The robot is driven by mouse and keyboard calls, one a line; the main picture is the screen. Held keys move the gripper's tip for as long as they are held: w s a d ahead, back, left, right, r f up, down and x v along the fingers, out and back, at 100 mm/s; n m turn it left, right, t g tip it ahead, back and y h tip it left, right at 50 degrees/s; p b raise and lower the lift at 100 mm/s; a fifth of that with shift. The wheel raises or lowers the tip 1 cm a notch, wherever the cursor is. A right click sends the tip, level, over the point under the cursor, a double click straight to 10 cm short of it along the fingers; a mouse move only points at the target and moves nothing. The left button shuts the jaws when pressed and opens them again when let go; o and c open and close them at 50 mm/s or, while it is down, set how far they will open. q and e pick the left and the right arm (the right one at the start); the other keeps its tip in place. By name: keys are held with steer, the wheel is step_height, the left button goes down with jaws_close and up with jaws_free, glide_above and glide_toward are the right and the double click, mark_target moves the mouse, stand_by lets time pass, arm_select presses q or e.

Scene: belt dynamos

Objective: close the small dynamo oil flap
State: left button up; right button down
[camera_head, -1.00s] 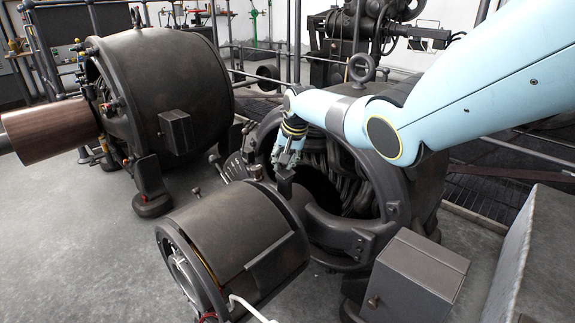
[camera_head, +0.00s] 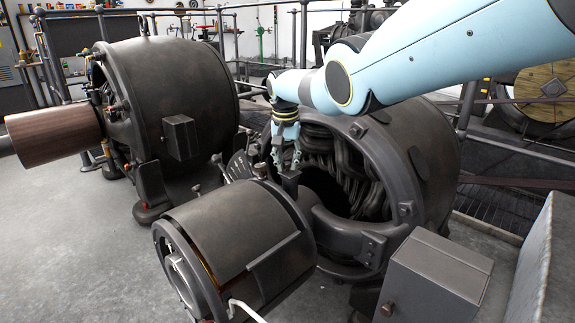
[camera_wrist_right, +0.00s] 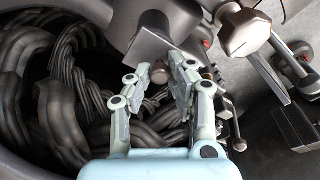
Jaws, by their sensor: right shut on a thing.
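The small dynamo (camera_head: 425,165) stands open on its near side, with dark coils inside. A dark box-like piece (camera_head: 290,181) sticks up at its front bearing; I take it for the oil flap's housing. It shows at the top of the right wrist view (camera_wrist_right: 153,38). My right gripper (camera_head: 286,164) points down just behind this piece. In the wrist view its fingers (camera_wrist_right: 160,78) are closed in around a small dark knob (camera_wrist_right: 160,73), probably the flap's; the fingertips partly hide the contact. The flap's exact angle cannot be told. My left gripper is not in view.
A hexagonal knob (camera_wrist_right: 245,32) stands close beside the gripper. A grey box (camera_head: 435,275) is at right front. A larger dynamo (camera_head: 165,95) stands left. Bare floor (camera_head: 70,235) lies at left front.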

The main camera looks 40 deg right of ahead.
mark_target(286, 173)
stand_by(0.3)
steer(key=c, duration=1.2)
jaws_free()
steer(key=r, duration=0.4)
steer(key=a+r, duration=0.1)
steer(key=r, duration=0.3)
steer(key=s+r, duration=0.1)
steer(key=r, duration=0.2)
steer(key=shift+a+r, duration=0.15)
steer(key=shift+r, duration=0.25)
